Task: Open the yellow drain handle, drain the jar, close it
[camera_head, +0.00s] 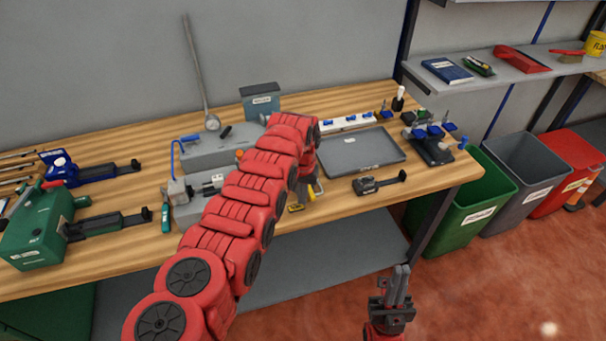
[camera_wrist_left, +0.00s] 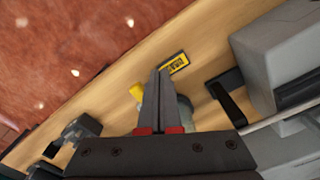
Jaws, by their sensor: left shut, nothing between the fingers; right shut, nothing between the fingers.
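The yellow drain handle (camera_wrist_left: 137,92) shows in the left wrist view, just left of my left gripper's fingers, with a small visible gap. It also shows as a yellow bit (camera_head: 311,193) below my left wrist in the head view. A greyish round body, apparently the jar (camera_wrist_left: 186,108), is mostly hidden behind the fingers. My left gripper (camera_wrist_left: 160,74) is shut and empty, pointing down over the bench edge area. In the head view my red left arm covers most of this spot. My right gripper (camera_head: 400,272) is shut and empty, low in front of the bench.
A yellow label (camera_head: 296,207) lies near the bench's front edge. A grey machine (camera_head: 205,150) stands left of the arm. A grey tray (camera_head: 365,150) and a small black tool (camera_head: 378,184) lie to the right. Green, grey and red bins stand at far right.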

